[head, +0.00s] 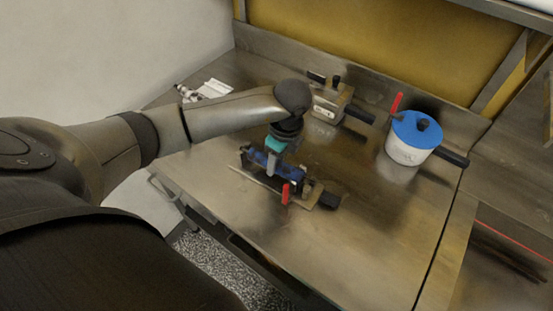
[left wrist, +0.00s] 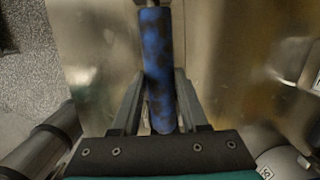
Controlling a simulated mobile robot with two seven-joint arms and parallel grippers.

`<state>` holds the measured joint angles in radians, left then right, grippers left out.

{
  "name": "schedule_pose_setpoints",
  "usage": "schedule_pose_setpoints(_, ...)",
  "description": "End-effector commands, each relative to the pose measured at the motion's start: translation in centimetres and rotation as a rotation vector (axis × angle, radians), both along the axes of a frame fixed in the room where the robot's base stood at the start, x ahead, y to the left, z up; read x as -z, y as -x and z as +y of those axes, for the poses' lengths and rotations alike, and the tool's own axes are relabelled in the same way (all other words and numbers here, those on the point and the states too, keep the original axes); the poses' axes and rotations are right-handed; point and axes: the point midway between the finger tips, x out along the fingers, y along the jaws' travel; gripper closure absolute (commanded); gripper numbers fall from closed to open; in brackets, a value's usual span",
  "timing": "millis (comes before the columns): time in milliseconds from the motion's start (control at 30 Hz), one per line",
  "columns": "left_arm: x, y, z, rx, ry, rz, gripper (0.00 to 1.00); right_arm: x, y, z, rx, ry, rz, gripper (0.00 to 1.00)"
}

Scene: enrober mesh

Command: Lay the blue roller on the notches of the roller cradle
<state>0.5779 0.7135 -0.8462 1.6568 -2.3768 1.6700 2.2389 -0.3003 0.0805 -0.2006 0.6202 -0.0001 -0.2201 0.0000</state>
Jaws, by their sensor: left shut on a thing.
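The blue roller (head: 291,173), dark-mottled, is held by my left gripper (head: 271,180), which comes down on it from above. In the left wrist view the roller (left wrist: 157,60) runs lengthwise between the two grey fingers of the left gripper (left wrist: 158,82). The roller cradle (head: 325,199) is a low metal piece with dark ends, directly under and around the roller in the head view. The gripper and roller hide much of it, and its notches are not clear. I cannot tell whether the roller touches the cradle. My right gripper is not in view.
A red upright handle (head: 285,194) stands at the cradle's near side. A white pot with a blue lid (head: 416,129) stands to the right. A metal box with a black knob (head: 329,103) is behind. Small white items (head: 213,88) lie at the back left. The front right tabletop is clear.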

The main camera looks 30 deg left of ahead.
Motion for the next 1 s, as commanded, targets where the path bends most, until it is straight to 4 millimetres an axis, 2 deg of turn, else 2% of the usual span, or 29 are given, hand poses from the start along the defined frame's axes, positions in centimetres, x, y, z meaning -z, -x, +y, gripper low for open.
schedule_pose_setpoints(300, 0.4, -0.03, -0.01, 0.0, 0.0, -0.001, 1.0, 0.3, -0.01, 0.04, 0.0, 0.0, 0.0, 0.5)
schedule_pose_setpoints(333, 0.36, -0.03, -0.01, 0.0, 0.0, -0.001, 0.53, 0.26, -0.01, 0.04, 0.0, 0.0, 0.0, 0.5)
schedule_pose_setpoints(600, 0.35, -0.01, -0.01, 0.0, 0.0, 0.0, 0.23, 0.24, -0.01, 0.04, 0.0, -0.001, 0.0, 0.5)
schedule_pose_setpoints(1000, -0.13, 0.03, 0.0, 0.0, 0.0, 0.001, 0.21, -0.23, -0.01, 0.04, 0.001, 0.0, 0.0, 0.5)
